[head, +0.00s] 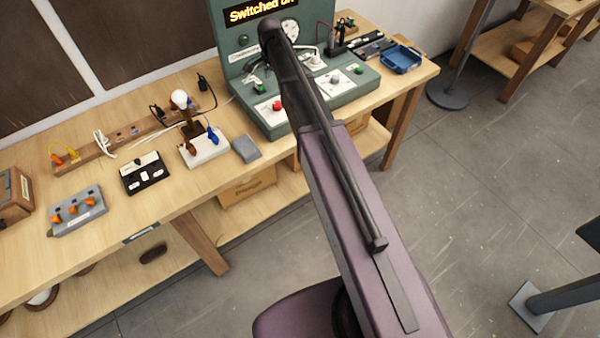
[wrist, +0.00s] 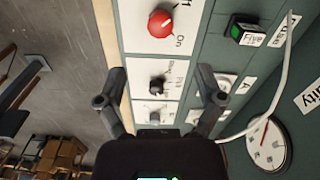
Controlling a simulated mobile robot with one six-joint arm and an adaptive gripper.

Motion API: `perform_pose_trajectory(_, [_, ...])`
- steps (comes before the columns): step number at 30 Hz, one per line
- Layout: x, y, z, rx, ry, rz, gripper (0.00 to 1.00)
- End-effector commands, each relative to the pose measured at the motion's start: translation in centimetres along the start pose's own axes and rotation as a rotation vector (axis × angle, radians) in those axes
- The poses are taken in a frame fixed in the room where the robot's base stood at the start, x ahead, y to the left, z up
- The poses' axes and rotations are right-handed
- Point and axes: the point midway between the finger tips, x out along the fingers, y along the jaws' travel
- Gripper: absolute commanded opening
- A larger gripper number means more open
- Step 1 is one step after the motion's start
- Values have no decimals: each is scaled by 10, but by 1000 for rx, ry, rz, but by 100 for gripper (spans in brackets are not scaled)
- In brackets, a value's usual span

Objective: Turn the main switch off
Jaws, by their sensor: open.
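The red rotary knob (wrist: 160,22), likely the main switch, sits on a white plate with "On" printed beside it in the wrist view. In the head view the red knob (head: 277,105) is on the front of the green test panel (head: 232,88). My gripper (wrist: 161,73) is open and empty, its fingers spread above the panel. The red knob lies beyond the fingertips, apart from them. A black knob (wrist: 157,83) shows between the fingers. In the head view my arm hides most of the gripper.
A green button (wrist: 240,31), a white cable (wrist: 285,65) and a round dial (wrist: 267,143) are beside the gripper. A blue tray (head: 401,59) stands right of the panel. A lamp bulb (head: 180,98), switch boxes and a grey block (head: 246,149) lie to the left.

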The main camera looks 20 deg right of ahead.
Motion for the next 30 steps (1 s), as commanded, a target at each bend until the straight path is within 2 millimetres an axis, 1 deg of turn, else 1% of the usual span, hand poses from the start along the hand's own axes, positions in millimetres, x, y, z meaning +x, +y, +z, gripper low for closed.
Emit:
perform_pose_trajectory(1, [-8, 0, 0, 0, 0, 0, 87])
perform_pose_trajectory(3, [-13, 0, 0, 0, 0, 0, 87])
perform_pose_trajectory(13, [-29, 0, 0, 0, 0, 0, 87])
perform_pose_trajectory(14, [-29, 1, 0, -2, 0, 0, 87])
perform_pose_trajectory(15, [-22, 6, 3, -14, 0, 0, 87])
perform_pose_trajectory(22, [-9, 23, 10, -86, 0, 0, 87])
perform_pose_trajectory(30, [11, 51, 22, -204, 0, 0, 87])
